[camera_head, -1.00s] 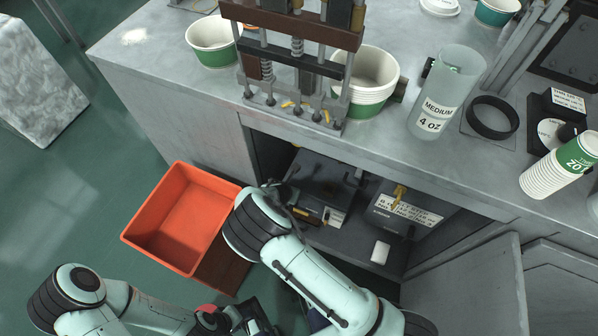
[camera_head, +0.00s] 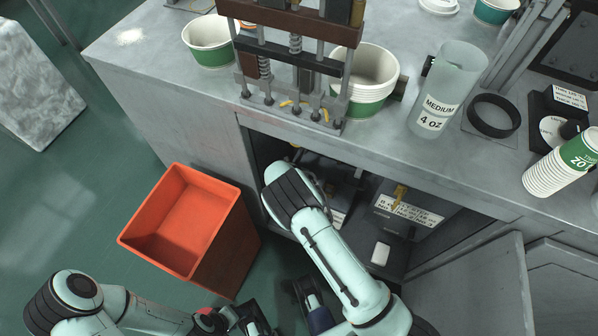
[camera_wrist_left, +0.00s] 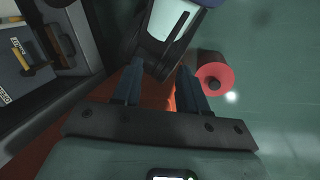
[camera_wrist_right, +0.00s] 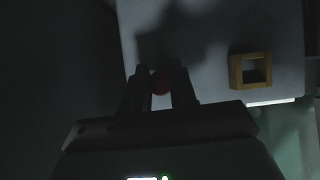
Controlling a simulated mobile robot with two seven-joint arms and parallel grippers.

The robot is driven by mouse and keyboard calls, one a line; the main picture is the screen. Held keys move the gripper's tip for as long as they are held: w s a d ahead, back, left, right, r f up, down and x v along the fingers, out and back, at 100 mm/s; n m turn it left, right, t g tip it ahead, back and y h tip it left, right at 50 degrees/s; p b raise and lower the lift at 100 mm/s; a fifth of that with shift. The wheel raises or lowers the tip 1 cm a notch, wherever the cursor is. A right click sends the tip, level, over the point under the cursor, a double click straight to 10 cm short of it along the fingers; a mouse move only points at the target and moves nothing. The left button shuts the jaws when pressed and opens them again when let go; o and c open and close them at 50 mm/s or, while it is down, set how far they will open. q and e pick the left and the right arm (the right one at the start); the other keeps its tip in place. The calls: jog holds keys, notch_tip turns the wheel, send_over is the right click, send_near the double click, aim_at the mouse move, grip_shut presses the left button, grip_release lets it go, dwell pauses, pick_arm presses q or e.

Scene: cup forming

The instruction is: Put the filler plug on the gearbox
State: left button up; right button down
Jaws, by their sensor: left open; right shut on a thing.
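A red round piece, likely the filler plug (camera_wrist_right: 160,84), is between the fingertips of my right gripper (camera_wrist_right: 160,88). The right wrist view is dark, so its shape is unclear. A pale grey surface, likely the gearbox (camera_wrist_right: 210,45), lies beyond the fingertips with a brown square frame (camera_wrist_right: 250,71) on its right. I cannot tell whether the plug touches it. In the head view my right forearm covers the gripper and plug inside the cabinet. My left gripper (camera_wrist_left: 160,88) is open and empty outside the cabinet; it is low in the head view (camera_head: 245,318).
An orange bin (camera_head: 190,220) stands on the floor left of the cabinet opening. A labelled grey box (camera_head: 408,212) and a small white block (camera_head: 380,253) are inside the cabinet. The open cabinet door (camera_head: 470,290) is at right. Cups and a press (camera_head: 295,55) stand above.

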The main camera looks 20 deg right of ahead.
pick_arm(q)
jog(key=shift+f, duration=0.1)
pick_arm(e)
jog(key=shift+f, duration=0.1)
jog(key=c, duration=1.3)
grip_release()
jog(key=shift+f, duration=0.1)
jog(key=o, duration=0.4)
pick_arm(q)
jog(key=shift+w, duration=0.15)
pick_arm(e)
jog(key=shift+a+r, duration=0.15)
jog(key=shift+r, duration=0.35)
pick_arm(q)
jog(key=shift+s+d+r+g+p, duration=0.25)
jog(key=shift+s+r+p, duration=0.1)
jog(key=shift+s+r, duration=0.2)
jog(key=shift+s+d+r+g+p, duration=0.15)
jog(key=shift+s+d+r+p, duration=0.2)
jog(key=shift+s, duration=0.3)
pick_arm(e)
jog(key=s+a, duration=0.8)
jog(key=a, duration=0.1)
jog(key=shift+s+r, duration=0.2)
jog(key=shift+s, duration=0.15)
pick_arm(q)
jog(key=shift+a, duration=0.1)
